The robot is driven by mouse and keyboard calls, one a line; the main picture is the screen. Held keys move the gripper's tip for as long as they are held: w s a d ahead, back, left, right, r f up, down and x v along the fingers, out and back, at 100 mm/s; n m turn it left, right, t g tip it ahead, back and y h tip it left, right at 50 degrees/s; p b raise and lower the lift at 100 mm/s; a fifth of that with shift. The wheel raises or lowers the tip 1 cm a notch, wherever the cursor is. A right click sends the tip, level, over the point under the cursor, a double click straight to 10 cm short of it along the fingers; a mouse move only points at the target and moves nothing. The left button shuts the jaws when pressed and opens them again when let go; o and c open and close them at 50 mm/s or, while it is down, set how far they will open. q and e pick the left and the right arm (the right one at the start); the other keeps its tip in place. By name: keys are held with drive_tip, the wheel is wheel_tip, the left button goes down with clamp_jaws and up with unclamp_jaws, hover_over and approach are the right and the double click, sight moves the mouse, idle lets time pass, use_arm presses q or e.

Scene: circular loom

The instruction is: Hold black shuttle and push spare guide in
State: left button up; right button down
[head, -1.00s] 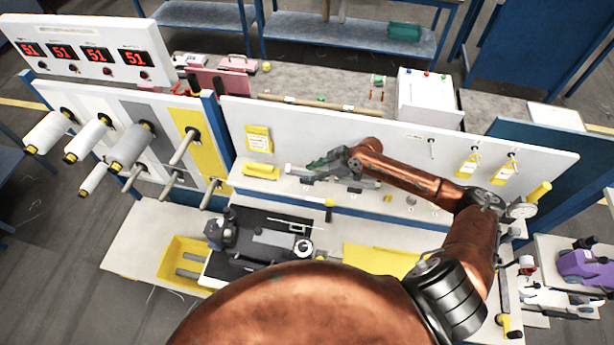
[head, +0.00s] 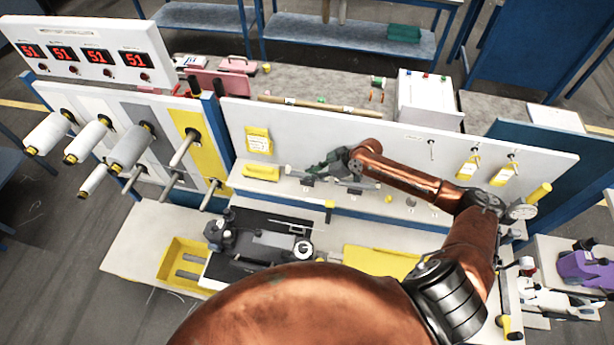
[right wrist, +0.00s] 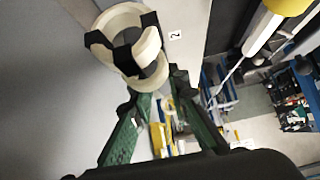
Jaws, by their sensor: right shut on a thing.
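The black shuttle (head: 262,240) lies on a black mat on the bench at lower centre in the head view. A light ring sits at its right end. My right gripper (head: 308,172), with green fingers, is low over the white shelf behind it. In the right wrist view its fingers (right wrist: 163,92) are closed at the near side of a cream ring-shaped piece with black bands (right wrist: 152,62), which looks like the spare guide. The exact contact is partly hidden. My left gripper is not in view.
A yellow tray (head: 178,270) stands left of the shuttle and a yellow plate (head: 385,262) lies to its right. The white back panel (head: 330,127) rises behind the shelf. Spools (head: 48,132) stick out at left.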

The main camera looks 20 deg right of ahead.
drive_tip(key=shift+r, duration=0.1)
drive_tip(key=shift+r+p, duration=0.5)
drive_tip(key=shift+r, duration=0.1)
drive_tip(key=shift+r+p, duration=1.85)
drive_tip(key=shift+r, duration=0.4)
